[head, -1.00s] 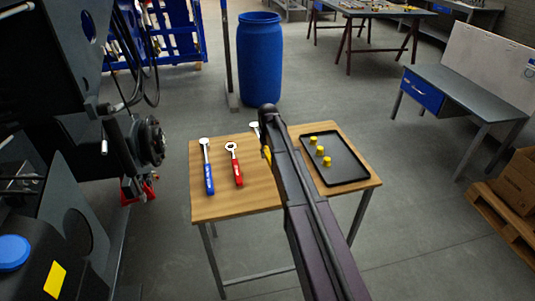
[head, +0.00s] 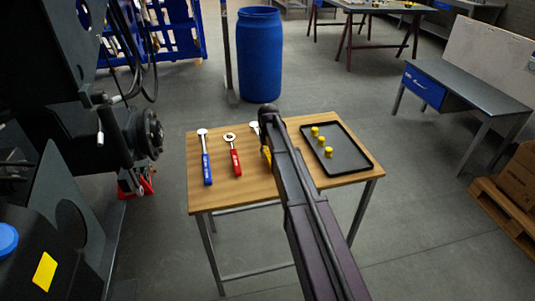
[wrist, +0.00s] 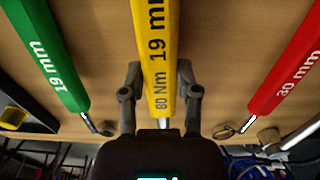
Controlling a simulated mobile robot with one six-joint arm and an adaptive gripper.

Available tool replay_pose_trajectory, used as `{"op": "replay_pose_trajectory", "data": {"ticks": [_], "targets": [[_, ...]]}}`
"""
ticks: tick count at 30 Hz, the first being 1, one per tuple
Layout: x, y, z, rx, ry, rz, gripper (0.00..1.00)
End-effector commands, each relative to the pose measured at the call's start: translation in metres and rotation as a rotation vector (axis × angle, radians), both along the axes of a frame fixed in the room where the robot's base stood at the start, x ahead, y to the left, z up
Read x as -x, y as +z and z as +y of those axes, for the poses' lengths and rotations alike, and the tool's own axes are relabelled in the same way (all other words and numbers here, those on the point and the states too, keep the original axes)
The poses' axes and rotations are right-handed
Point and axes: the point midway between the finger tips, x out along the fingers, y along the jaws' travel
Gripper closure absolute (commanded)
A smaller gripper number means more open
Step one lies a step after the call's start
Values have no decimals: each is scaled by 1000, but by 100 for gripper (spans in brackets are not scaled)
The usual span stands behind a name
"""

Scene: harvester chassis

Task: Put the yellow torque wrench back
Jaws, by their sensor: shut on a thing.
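The yellow torque wrench, marked 80 Nm and 19 mm, runs up the middle of the wrist view (wrist: 157,45). My gripper (wrist: 159,85) is shut on it, one finger on each side of its handle. In the head view a small yellow part of the wrench (head: 267,153) shows beside my arm, over the wooden table (head: 230,198). My arm hides the rest and most of the gripper there. I cannot tell whether the wrench touches the table.
A red wrench (head: 235,160) and a blue wrench (head: 206,165) lie left on the table. A green wrench (wrist: 45,55) shows in the wrist view. A black tray (head: 350,165) with yellow caps (head: 321,142) lies right. Dark machinery (head: 60,80) stands at the left.

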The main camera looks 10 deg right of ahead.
Motion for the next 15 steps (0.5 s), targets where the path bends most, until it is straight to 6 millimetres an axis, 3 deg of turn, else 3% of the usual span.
{"op": "replay_pose_trajectory", "data": {"ticks": [8,9,12,15], "targets": [[0,0,0,0,0,-1,100],[0,0,1,0,1,-1,50],[0,0,1,0,1,0,20],[0,0,1,0,1,0,19]]}}
